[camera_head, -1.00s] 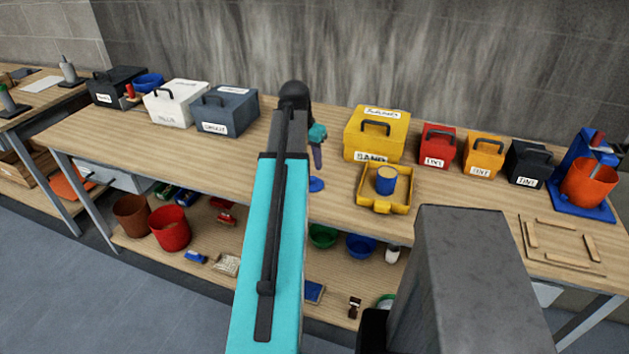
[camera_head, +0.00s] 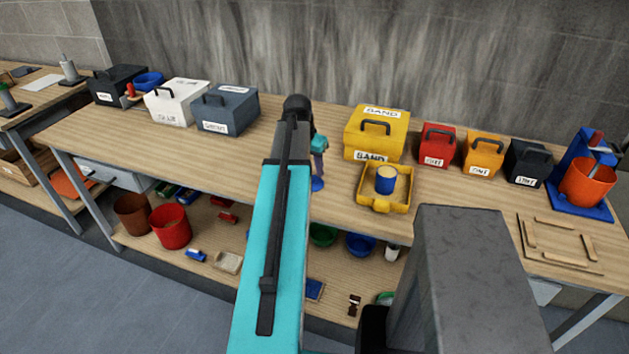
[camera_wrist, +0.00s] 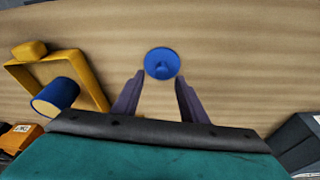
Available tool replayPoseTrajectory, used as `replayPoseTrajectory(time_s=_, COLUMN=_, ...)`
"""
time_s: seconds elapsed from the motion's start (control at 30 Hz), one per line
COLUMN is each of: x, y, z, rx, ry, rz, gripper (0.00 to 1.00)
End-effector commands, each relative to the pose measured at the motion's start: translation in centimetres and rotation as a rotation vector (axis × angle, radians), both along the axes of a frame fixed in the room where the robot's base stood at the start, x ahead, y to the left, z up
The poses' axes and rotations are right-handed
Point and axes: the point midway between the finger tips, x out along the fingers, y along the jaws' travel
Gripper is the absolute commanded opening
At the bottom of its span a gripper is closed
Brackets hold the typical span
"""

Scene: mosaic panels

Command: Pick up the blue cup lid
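The blue cup lid (camera_head: 317,184) is a small round disc with a knob, lying on the wooden bench top. In the wrist view the lid (camera_wrist: 162,62) is just beyond and between my fingertips. My gripper (camera_wrist: 160,76) is open and empty, its two purple fingers spread on either side. In the head view my gripper (camera_head: 319,172) points down just above the lid, and my arm hides part of the bench beside it. A blue cup (camera_head: 386,182) with a pale top stands in a yellow tray (camera_head: 372,203) to the right.
A yellow box (camera_head: 375,133) stands behind the tray, with red, orange and black boxes further right. A grey box (camera_head: 227,111) and a white box stand to the left. Pots and bowls sit on the lower shelf. The bench around the lid is clear.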

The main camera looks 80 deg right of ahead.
Motion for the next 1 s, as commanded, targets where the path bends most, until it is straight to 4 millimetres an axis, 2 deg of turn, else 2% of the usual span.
replayPoseTrajectory(time_s=0.6, x=-0.4, y=-1.1, z=-4.2, rx=0.001, ry=0.0, rz=-0.001, gripper=0.39)
replayPoseTrajectory(time_s=1.0, x=-0.4, y=-1.2, z=-4.6, rx=0.0, ry=0.0, rz=-0.001, gripper=0.39)
